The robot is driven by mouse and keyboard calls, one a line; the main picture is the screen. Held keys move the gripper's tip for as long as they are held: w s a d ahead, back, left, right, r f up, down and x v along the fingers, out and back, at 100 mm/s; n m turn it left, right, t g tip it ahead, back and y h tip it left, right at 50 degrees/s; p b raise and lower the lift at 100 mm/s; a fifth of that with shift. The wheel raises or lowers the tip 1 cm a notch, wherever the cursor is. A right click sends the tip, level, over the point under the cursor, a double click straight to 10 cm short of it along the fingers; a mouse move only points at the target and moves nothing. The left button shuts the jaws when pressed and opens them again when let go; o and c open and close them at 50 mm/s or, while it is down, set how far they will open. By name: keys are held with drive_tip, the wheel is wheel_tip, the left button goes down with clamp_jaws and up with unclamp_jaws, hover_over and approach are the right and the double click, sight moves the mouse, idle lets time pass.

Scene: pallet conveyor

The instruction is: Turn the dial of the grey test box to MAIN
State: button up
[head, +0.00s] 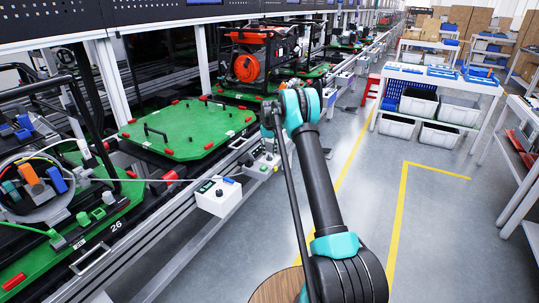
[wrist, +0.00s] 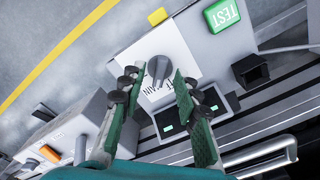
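The grey test box (wrist: 187,38) fills the upper middle of the wrist view, with a green TEST button (wrist: 223,14). Its dark grey dial (wrist: 158,70) stands on a white label; the word MAIN shows beside the dial, other lettering is partly covered. I cannot tell for certain which mark the dial points at. My gripper (wrist: 155,80) is open, its green fingers on either side of the dial, with a visible gap on both sides. In the head view, what seems to be this box (head: 263,168) is small, below my arm's end; my fingers are hidden there.
A second box (wrist: 70,135) with an orange button is at lower left in the wrist view. A small lit display (wrist: 200,110) lies beside my right finger. In the head view, a white box (head: 218,200) sits on the conveyor rail, near a green pallet (head: 185,128). The aisle floor is clear.

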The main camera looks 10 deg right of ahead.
sight(270, 156)
wheel_tip(270, 156, up, 11)
idle(0.4)
drive_tip(key=shift+r, duration=0.1)
